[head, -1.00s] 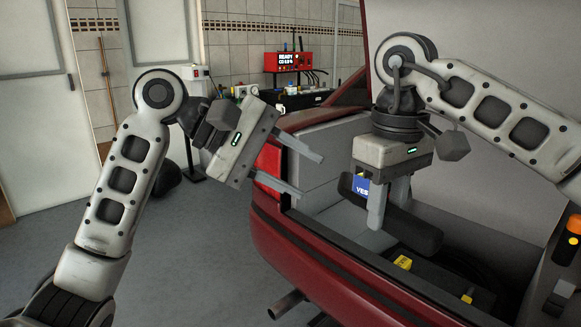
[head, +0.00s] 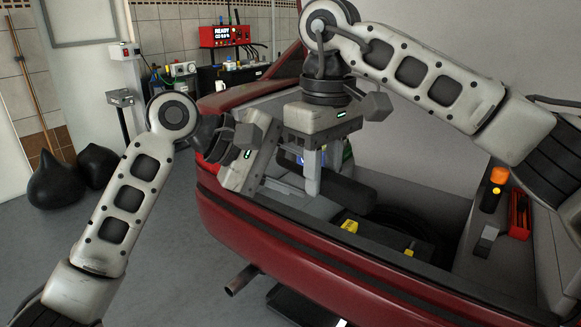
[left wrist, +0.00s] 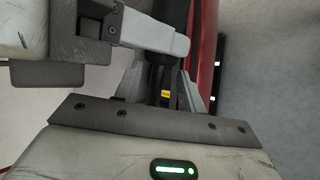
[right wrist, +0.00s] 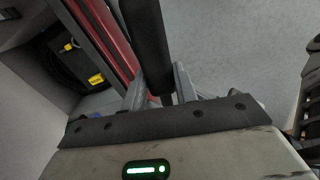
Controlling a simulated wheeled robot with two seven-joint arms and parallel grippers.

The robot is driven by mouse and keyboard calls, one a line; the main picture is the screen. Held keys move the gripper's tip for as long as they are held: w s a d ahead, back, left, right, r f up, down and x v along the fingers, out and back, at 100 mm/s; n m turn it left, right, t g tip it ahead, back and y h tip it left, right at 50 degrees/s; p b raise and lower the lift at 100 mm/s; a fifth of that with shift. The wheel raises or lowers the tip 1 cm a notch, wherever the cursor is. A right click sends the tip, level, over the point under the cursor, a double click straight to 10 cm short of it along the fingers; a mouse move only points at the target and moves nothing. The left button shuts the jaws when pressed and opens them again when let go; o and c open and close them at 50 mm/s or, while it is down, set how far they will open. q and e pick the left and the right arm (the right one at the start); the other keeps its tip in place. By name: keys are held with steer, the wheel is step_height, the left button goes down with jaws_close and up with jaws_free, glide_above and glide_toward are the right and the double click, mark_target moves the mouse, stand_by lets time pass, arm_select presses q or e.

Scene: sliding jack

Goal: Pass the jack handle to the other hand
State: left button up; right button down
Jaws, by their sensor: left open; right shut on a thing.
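The jack handle (head: 347,188) is a dark rod with a thick black grip, held above the open trunk of a red car. My right gripper (head: 313,182) is shut on it; the right wrist view also shows the black grip (right wrist: 147,45) rising from between the fingers. My left gripper (head: 298,194) is open, close beside the right one, its fingers pointing right. In the left wrist view the dark handle (left wrist: 163,72) appears between the open left fingers, with the right gripper's finger across it at upper left. Whether the left fingers touch it is unclear.
The red car's rear edge (head: 330,258) runs below both grippers. The trunk holds a dark box with yellow latches (head: 349,226). An orange-topped tool (head: 494,188) and a red tray (head: 520,214) lie at right.

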arm_select(q)
steer(key=shift+s+d+f, duration=0.1)
steer(key=shift+s+d, duration=0.05)
steer(key=shift+s, duration=0.05)
jaws_close()
arm_select(e)
steer(key=shift+r, duration=0.15)
steer(key=c, duration=1.1)
jaws_free()
steer(key=shift+w, duration=0.1)
steer(key=shift+c, duration=0.2)
arm_select(q)
steer(key=shift+w, duration=0.1)
arm_select(e)
steer(key=shift+o, duration=0.6)
